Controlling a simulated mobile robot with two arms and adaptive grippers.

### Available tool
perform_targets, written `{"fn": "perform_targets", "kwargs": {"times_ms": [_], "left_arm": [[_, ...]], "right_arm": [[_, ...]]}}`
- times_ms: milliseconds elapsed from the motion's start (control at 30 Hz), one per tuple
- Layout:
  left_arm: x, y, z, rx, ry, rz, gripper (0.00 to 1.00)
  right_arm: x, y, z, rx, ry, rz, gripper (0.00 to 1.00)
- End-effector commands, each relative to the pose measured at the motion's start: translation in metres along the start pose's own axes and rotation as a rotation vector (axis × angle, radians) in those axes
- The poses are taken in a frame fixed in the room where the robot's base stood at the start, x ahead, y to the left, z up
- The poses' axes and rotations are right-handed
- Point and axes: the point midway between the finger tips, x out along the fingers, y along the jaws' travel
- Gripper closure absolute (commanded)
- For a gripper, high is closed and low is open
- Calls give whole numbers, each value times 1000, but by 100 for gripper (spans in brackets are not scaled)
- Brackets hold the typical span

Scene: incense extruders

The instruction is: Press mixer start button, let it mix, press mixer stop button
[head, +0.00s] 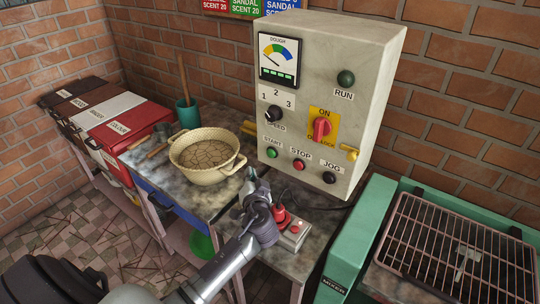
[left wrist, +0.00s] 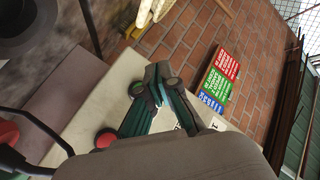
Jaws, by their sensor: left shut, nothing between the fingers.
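The grey control box (head: 322,60) stands on the table with its panel facing me. Its green START button (head: 272,153) and red STOP button (head: 299,164) are in the lower row. The RUN lamp (head: 346,78) is dark green. The green mixer (head: 352,235), with a wire grille (head: 455,245) on top, is at the right. My left gripper (head: 254,180) is shut and empty, below and left of the START button; I cannot tell if it touches the panel. Its shut fingers also show in the left wrist view (left wrist: 158,85). My right gripper is not visible.
A cream bowl (head: 206,177) of dough-like stuff stands just left of my gripper. A small red-buttoned box (head: 293,233) sits below the panel, partly behind my arm. A teal cup (head: 188,114) and labelled bins (head: 118,120) are farther left.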

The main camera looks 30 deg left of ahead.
Motion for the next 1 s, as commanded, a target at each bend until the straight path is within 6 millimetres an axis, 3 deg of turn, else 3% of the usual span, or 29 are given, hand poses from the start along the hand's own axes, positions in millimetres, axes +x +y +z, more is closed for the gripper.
{"fn": "perform_targets", "kwargs": {"times_ms": [433, 1000], "left_arm": [[41, 31, -28, -2, 0, 0, 100], [47, 34, -35, -1, 0, 1, 100]], "right_arm": [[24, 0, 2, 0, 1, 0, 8], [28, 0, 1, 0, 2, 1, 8]]}}
